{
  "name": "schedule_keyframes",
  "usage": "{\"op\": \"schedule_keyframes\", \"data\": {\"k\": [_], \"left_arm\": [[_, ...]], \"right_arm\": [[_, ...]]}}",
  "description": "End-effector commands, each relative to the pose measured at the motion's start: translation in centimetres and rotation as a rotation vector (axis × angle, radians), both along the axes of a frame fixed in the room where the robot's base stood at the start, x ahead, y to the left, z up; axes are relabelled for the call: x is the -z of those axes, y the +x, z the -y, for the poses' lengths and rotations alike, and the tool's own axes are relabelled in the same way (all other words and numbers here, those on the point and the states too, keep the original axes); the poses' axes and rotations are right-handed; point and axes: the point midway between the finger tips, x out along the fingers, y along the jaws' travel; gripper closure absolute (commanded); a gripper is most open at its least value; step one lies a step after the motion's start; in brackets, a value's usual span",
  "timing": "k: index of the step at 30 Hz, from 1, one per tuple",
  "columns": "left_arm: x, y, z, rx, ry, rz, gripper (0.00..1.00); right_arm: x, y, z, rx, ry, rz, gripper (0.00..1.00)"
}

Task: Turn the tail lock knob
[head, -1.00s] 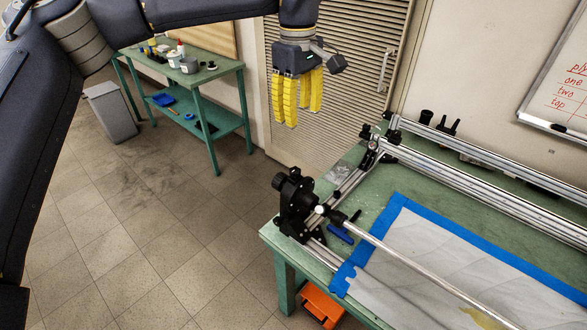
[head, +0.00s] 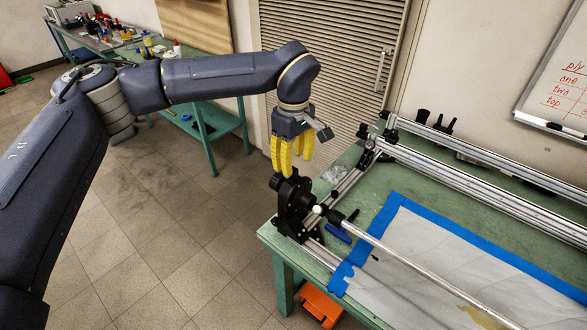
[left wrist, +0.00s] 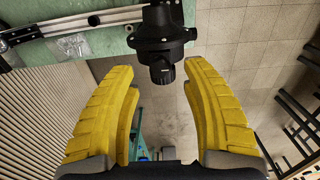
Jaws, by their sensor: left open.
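The tail lock knob (head: 277,182) is a black ribbed knob on the outer side of the black tailstock (head: 294,205), at the near left corner of the green table. In the left wrist view the knob (left wrist: 163,74) lies ahead, between the lines of the two yellow fingers and a little beyond their tips. My left gripper (head: 291,172) is open and points down, just above and behind the knob in the head view. The left wrist view shows its fingers (left wrist: 160,75) apart with nothing held. My right gripper is in neither view.
A steel rod (head: 400,255) runs from the tailstock over a grey sheet edged with blue tape (head: 405,208). Aluminium rails (head: 470,172) cross the green table (head: 345,230). A slatted door stands behind. The floor left of the table is clear.

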Motion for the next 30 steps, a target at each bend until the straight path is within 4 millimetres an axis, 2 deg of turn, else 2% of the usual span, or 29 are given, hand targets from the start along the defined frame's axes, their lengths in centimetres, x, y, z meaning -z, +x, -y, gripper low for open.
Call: {"op": "schedule_keyframes", "data": {"k": [3, 9, 21, 22, 30], "left_arm": [[1.4, 0.0, 0.0, 0.000, -0.001, -0.001, 0.52], [2.7, 0.0, 0.0, 0.000, -0.001, 0.001, 0.52], [3.1, 0.0, 0.0, 0.000, -0.001, 0.001, 0.52], [3.1, 0.0, 0.0, 0.000, -0.001, 0.001, 0.50], [3.1, 0.0, 0.0, 0.000, -0.001, 0.001, 0.81]], "right_arm": [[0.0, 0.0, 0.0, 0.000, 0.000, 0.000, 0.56], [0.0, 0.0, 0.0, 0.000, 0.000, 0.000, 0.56], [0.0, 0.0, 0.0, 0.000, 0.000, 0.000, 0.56], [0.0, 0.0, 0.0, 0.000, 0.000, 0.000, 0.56], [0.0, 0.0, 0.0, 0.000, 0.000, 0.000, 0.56]]}}
